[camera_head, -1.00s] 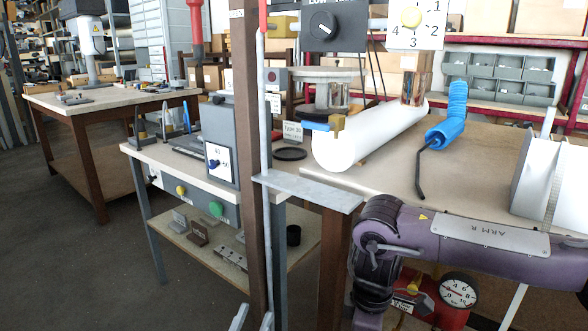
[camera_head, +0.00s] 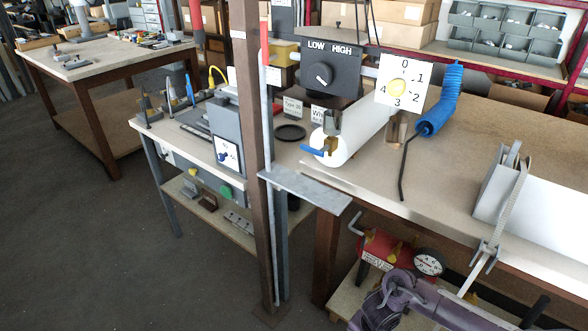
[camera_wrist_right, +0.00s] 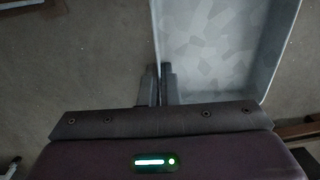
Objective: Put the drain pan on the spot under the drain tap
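A brass tap with a blue handle (camera_head: 318,150) sits at the near end of a white cylinder (camera_head: 362,135) on the bench; I take it to be the drain tap. In the right wrist view a grey, mottled, shallow metal tray (camera_wrist_right: 222,45), apparently the drain pan, extends from my right gripper (camera_wrist_right: 158,72). Its fingers are close together on either side of the tray's left wall and appear shut on it. In the head view the tray and this gripper cannot be made out. No marked spot is clearly visible under the tap. My left gripper is not in view.
A brown post (camera_head: 254,150) and a mottled grey ledge (camera_head: 305,188) stand in front of the bench. A red tank with a gauge (camera_head: 385,250) sits below the bench edge. A black ring (camera_head: 290,132) lies left of the tap. Open floor (camera_head: 90,250) is at left.

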